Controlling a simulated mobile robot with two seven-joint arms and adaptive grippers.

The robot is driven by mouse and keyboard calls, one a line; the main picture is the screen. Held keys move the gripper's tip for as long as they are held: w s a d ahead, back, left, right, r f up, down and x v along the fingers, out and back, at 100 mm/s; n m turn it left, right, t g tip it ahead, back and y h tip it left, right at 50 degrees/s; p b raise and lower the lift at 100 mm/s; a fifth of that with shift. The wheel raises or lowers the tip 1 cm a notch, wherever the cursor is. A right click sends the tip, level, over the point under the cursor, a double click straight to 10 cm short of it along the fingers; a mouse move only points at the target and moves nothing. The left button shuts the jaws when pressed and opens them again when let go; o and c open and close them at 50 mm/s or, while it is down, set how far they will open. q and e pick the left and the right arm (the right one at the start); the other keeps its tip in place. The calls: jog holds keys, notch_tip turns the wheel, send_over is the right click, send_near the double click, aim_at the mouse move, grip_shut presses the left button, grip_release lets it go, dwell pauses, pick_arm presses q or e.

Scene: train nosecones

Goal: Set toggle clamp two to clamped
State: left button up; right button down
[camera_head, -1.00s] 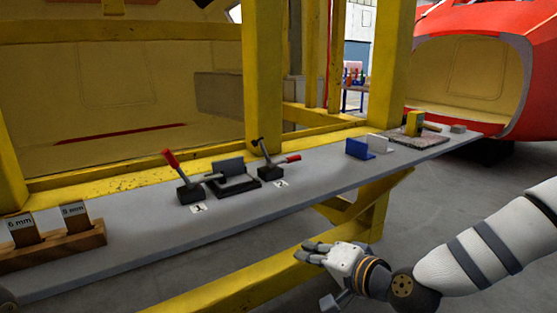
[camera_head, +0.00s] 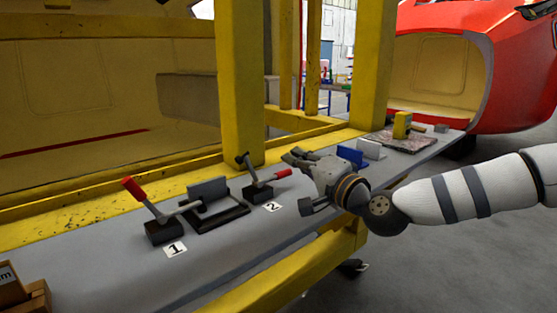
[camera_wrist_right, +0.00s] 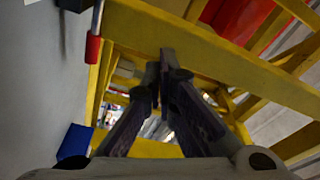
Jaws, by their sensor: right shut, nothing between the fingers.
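Toggle clamp two (camera_head: 258,194) stands on the grey bench behind the label "2" (camera_head: 272,207). Its red handle (camera_head: 283,174) lies low, pointing right, and its dark arm (camera_head: 243,159) stands up. My right gripper (camera_head: 293,156) is shut and empty, just above and right of the handle's end; they look apart. In the right wrist view, the shut fingers (camera_wrist_right: 163,72) point away from the camera, with the red handle (camera_wrist_right: 93,48) to their upper left. My left gripper is not in view.
Clamp one (camera_head: 165,232), with its handle raised, stands left of a dark plate fixture (camera_head: 207,190). A blue bracket (camera_head: 350,155) and a pale bracket (camera_head: 370,149) sit beyond my gripper. A yellow post (camera_head: 242,90) rises behind clamp two.

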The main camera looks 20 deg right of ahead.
jog(key=w+a, duration=0.1)
jog(key=w, duration=0.1)
jog(key=w+a, duration=0.3)
jog(key=w, duration=0.2)
jog(key=shift+a+f, duration=0.2)
jog(key=shift+f, duration=0.05)
jog(key=shift+s+a+f, duration=0.15)
jog(key=shift+a, duration=0.1)
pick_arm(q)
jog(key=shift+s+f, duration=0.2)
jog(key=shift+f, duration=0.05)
pick_arm(e)
jog(key=shift+a+f, duration=0.15)
jog(key=shift+f, duration=0.1)
